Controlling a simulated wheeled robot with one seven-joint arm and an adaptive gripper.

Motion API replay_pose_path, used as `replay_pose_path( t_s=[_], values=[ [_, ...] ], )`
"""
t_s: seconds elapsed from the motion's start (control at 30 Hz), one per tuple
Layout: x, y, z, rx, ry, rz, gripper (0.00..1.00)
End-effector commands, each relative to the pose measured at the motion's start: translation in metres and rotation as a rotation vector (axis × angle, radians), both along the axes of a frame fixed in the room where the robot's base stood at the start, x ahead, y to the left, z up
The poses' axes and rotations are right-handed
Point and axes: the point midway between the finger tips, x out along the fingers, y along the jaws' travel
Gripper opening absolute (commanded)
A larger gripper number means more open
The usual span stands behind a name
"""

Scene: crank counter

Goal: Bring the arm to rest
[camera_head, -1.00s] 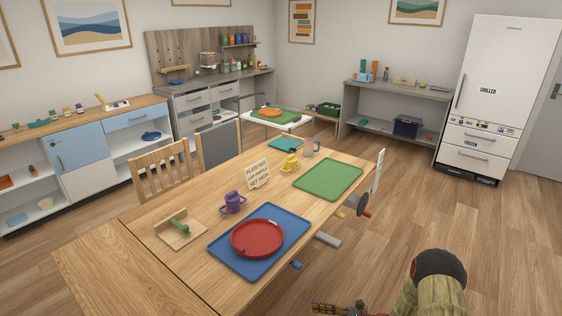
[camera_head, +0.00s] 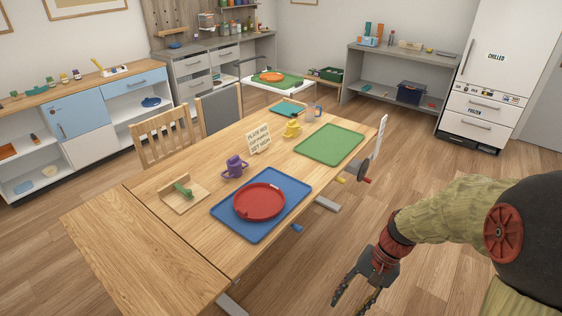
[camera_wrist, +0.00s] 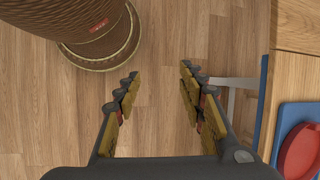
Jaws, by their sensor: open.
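My gripper (camera_head: 357,292) hangs at the end of my arm over the floor, to the right of the wooden table (camera_head: 150,262) in the head view. It is open and empty. In the wrist view my gripper (camera_wrist: 158,85) has its two fingers spread apart with only wood floor (camera_wrist: 160,125) between them. The table's edge shows at the right of the wrist view, with part of a blue mat (camera_wrist: 283,115) and a red plate (camera_wrist: 302,150).
The red plate (camera_head: 259,202) lies on the blue mat (camera_head: 240,233). Open floor lies right of the table.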

Motion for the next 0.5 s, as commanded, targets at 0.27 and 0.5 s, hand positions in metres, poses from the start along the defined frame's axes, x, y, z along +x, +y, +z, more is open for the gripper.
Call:
replay_pose_path(
  t_s=[0.27,0.5],
  values=[
    [-0.034,-0.021,0.068,-0.198,-0.226,0.232,0.40],
    [-0.061,-0.030,0.121,-0.343,-0.411,0.365,0.40]
  ],
)
